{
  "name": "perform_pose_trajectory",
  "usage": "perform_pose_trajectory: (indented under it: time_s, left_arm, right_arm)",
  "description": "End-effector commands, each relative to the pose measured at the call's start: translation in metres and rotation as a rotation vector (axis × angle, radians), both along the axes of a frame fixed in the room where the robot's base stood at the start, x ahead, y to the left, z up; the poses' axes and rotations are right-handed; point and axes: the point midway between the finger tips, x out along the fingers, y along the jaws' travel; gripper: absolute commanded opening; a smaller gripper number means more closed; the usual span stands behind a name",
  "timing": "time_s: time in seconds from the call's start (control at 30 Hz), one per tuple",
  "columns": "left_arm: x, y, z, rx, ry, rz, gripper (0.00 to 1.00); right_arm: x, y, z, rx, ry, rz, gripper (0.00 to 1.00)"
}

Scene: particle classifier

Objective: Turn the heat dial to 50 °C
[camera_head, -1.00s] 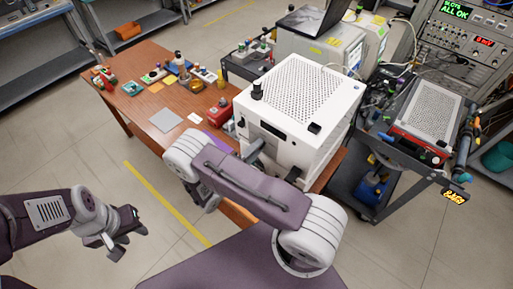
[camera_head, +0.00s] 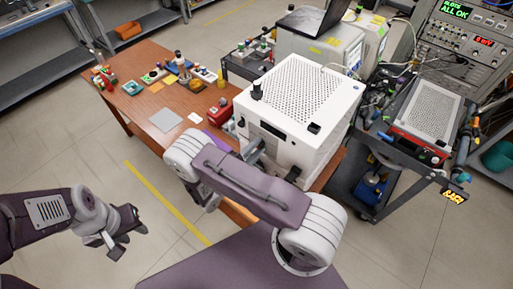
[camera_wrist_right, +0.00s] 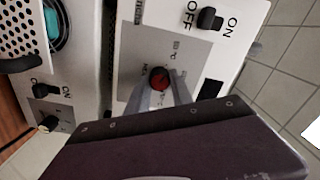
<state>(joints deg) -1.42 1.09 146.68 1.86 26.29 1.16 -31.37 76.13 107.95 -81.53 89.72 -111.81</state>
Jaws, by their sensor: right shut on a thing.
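The heat dial (camera_wrist_right: 158,78) is a small round knob with a red face, set in a grey panel (camera_wrist_right: 190,57) on a white front in the right wrist view. My right gripper (camera_wrist_right: 160,84) has its two grey fingers around the dial, shut on it. The dial's scale marks are too small to read. In the head view the white machine (camera_head: 300,105) stands on the wooden table, and my right arm hides much of its front, including the dial. My left gripper (camera_head: 128,236) hangs over the floor at the lower left, with its fingers apart and empty.
A black ON/OFF switch (camera_wrist_right: 208,20) sits beside the grey panel, and another switch (camera_wrist_right: 41,88) is at the left. The wooden table (camera_head: 140,113) holds several small items and a red box (camera_head: 221,107). A cart (camera_head: 358,165) stands at the right.

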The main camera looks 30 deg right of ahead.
Motion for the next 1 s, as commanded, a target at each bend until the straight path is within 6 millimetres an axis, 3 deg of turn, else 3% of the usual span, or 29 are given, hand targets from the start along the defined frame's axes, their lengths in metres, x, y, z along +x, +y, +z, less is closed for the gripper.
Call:
perform_pose_trajectory:
  time_s: [0.27,0.3,0.33,0.37,0.7,1.0]
  left_arm:
    - [0.0,0.0,0.0,0.0,0.0,0.0,0.36]
    - [0.0,0.0,0.0,0.0,0.0,0.0,0.36]
    - [0.0,0.0,0.0,0.0,0.0,0.0,0.36]
    - [0.0,0.0,0.0,0.0,0.0,0.0,0.36]
    - [0.0,0.0,-0.004,0.0,0.0,0.0,0.36]
    - [0.0,0.0,-0.028,0.0,0.0,0.0,0.36]
  right_arm:
    - [0.0,0.0,0.0,-0.003,0.002,0.001,0.0]
    - [0.0,0.0,0.0,-0.003,0.002,0.001,0.38]
    - [0.0,0.0,0.0,-0.002,0.001,0.001,0.46]
    - [0.0,0.0,0.0,-0.002,0.001,0.001,0.49]
    - [-0.001,0.005,-0.002,-0.001,0.0,0.003,0.49]
    - [-0.025,0.063,-0.004,0.0,-0.001,0.006,0.49]
